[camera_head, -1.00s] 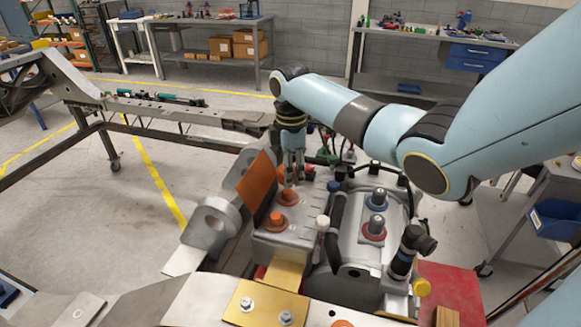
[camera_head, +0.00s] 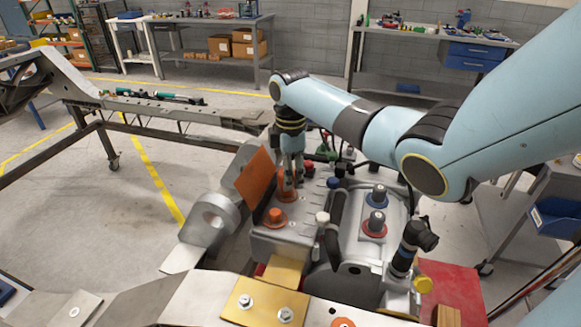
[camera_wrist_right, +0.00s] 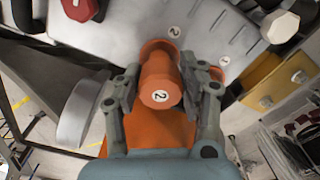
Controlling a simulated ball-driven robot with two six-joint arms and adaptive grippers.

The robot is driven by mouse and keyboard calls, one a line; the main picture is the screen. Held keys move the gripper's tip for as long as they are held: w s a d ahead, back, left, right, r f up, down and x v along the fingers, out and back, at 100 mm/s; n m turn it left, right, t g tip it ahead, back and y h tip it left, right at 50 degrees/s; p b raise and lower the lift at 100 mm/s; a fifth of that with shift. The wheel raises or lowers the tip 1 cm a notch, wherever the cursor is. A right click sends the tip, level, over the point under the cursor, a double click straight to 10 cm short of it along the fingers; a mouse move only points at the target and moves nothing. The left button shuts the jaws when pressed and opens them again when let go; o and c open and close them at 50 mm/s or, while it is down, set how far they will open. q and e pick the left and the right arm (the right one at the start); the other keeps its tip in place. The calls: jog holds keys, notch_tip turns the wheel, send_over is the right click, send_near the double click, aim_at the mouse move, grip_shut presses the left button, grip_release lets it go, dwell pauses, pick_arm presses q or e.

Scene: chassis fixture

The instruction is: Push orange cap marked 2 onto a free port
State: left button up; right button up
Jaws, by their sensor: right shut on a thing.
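My right gripper (camera_head: 290,184) points down over the grey block (camera_head: 285,234), and its fingers are shut on an orange cap (camera_wrist_right: 160,84). The cap's end carries a white label with a 2, facing the right wrist camera. The cap's far end is at an orange ring (camera_wrist_right: 152,46) on the grey surface; I cannot tell whether it is seated. Another orange cap (camera_head: 276,217) stands upright on the block, nearer the front. My left gripper is not in view.
A tilted orange plate (camera_head: 255,178) stands close left of the gripper. A white knob (camera_head: 322,218), a dark blue knob (camera_head: 334,185) and a red knob (camera_head: 307,168) are to the right. A large grey housing (camera_head: 375,270) with hoses stands further right.

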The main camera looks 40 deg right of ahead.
jog(key=shift+p, duration=0.4)
dwell(0.3)
jog(key=shift+f+b, duration=0.85)
jog(key=shift+f, duration=0.3)
jog(key=shift+f+b, duration=0.3)
jog(key=shift+f, duration=0.2)
jog(key=o, duration=0.9)
jog(key=shift+r, duration=0.1)
